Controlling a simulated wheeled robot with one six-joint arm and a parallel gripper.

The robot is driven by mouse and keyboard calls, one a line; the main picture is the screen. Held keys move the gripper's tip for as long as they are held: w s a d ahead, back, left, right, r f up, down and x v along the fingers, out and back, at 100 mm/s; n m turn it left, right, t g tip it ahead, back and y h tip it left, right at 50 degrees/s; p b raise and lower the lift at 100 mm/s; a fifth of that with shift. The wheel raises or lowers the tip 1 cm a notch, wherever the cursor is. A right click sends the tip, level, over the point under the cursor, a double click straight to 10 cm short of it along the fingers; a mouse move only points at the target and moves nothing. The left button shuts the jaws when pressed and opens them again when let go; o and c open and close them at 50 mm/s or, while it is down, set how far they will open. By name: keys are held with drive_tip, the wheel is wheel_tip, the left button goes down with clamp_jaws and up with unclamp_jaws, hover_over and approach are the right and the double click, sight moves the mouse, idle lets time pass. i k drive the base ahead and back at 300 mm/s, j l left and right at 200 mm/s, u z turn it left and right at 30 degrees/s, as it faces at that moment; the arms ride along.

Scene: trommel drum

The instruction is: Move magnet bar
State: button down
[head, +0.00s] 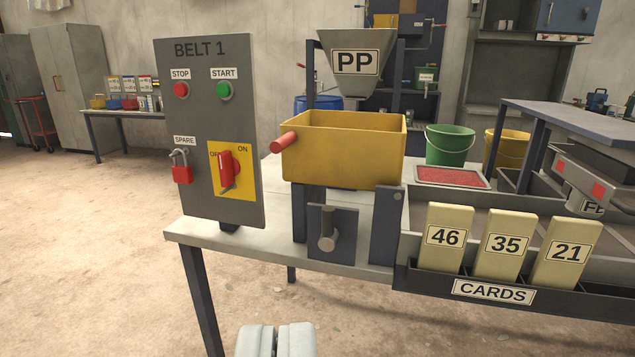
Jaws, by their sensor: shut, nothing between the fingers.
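A grey bar with two red squares (581,176), which looks like the magnet bar, is at the right under a grey raised shelf. My gripper (277,335) is at the bottom edge, left of centre, shut and empty. It is in front of the table, well to the left of the bar and nearer to me.
A grey "BELT 1" panel (208,130) stands at the table's left. A yellow tub with a red handle (345,150) sits under the PP hopper (357,62). The cards rack (428,281) lines the front right. A green bucket (449,145) stands behind. The floor at left is clear.

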sight(609, 181)
drive_tip(key=z, duration=1.35)
